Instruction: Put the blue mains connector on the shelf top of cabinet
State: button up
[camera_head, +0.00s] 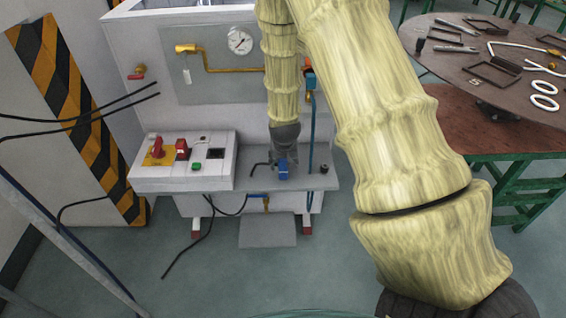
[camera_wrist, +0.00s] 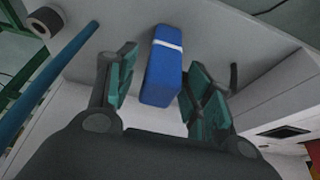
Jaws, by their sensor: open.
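The blue mains connector (camera_head: 283,170) is at the front of the grey shelf top (camera_head: 232,178) of the white cabinet (camera_head: 125,50). In the wrist view the blue connector (camera_wrist: 162,68), with a white band across it, lies between the two green-padded fingers of my gripper (camera_wrist: 160,92). The fingers are open, with a gap visible on the connector's left side; the right side is closer. In the head view my gripper (camera_head: 285,150) is just above and behind the connector, and its fingers are mostly hidden by the wrist.
A control box (camera_head: 183,165) with a red switch stands left of the shelf. A blue hose (camera_head: 311,130) runs down on the right. A gauge (camera_head: 240,41) and brass pipe (camera_head: 225,70) are behind. A round table (camera_head: 450,65) with tools is at right.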

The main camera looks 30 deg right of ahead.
jog(key=s+a, duration=0.6)
jog(key=s, duration=0.4)
jog(key=s+a+f+n+g, duration=0.1)
jog(key=s+a+f, duration=0.3)
jog(key=s, duration=0.5)
jog(key=s+a+f+n+g+y, duration=0.1)
jog(key=s+a+f+n, duration=0.2)
jog(key=s+f, duration=0.6)
jog(key=s+a+f+n+g+y, duration=0.1)
jog(key=s+a+f, duration=0.5)
jog(key=s, duration=0.3)
jog(key=shift+a+f+n+g+b, duration=0.35)
jog(key=shift+f+n+g+b, duration=0.1)
jog(key=shift+f, duration=0.15)
jog(key=shift+r, duration=0.1)
notch_tip(320, 180, up, 6)
jog(key=p, duration=0.6)
jog(key=shift+r, duration=0.1)
